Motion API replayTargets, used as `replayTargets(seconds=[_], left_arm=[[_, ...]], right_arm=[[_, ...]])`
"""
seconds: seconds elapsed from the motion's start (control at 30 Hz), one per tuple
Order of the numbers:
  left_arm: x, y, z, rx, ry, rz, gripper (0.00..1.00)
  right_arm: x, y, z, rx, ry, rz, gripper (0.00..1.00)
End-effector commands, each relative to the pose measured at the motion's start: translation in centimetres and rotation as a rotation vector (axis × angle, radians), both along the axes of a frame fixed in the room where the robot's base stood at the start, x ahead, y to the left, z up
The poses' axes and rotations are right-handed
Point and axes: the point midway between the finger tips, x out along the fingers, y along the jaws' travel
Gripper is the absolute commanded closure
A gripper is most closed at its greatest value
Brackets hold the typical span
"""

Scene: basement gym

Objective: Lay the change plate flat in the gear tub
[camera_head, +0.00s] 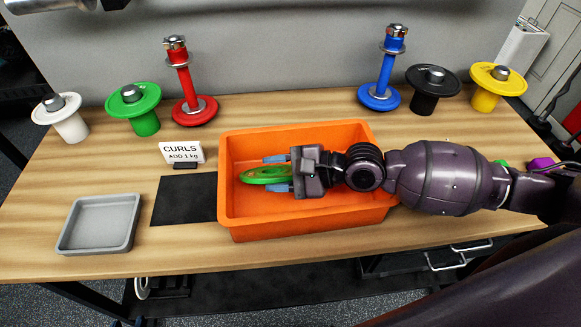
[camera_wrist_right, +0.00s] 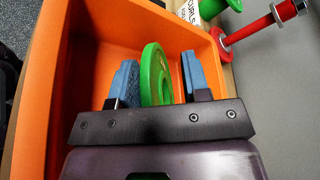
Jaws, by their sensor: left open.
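The change plate (camera_head: 258,175) is a green disc with a hole. It is inside the orange gear tub (camera_head: 308,223), toward its left side, and looks tilted; whether it touches the floor I cannot tell. My right gripper (camera_head: 277,174) reaches into the tub from the right. Its blue fingertips stand on either side of the plate. My left gripper is not recognisable in either view.
A grey tray (camera_head: 97,224) and a dark mat (camera_head: 184,200) lie left of the tub. A "CURLS ADD 1 kg" sign (camera_head: 182,153) stands behind the mat. Red (camera_head: 190,95) and blue (camera_head: 383,75) posts, and white, green, black and yellow plate holders, line the back of the wooden table.

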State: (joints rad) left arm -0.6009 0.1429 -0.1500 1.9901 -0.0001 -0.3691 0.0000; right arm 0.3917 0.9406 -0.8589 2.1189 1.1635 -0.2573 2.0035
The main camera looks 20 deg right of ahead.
Motion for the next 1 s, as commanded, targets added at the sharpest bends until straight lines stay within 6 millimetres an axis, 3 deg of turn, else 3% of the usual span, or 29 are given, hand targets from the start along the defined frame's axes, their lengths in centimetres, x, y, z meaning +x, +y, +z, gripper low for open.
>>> replayTargets(seconds=[0.27, 0.73, 1.0], left_arm=[[-0.2, 0.0, -0.8, 0.0, 0.008, 0.0, 0.57], [-0.9, 0.0, -3.8, 0.0, 0.04, 0.0, 0.57], [-0.4, -0.4, -5.7, -0.001, 0.045, -0.01, 0.57]], right_arm=[[-1.1, -2.4, 0.8, 0.0, -0.004, 0.0, 0.59], [-3.0, -6.4, 1.8, 0.001, -0.002, 0.001, 0.59], [-3.6, -8.2, 2.1, 0.007, -0.004, -0.008, 0.59]])
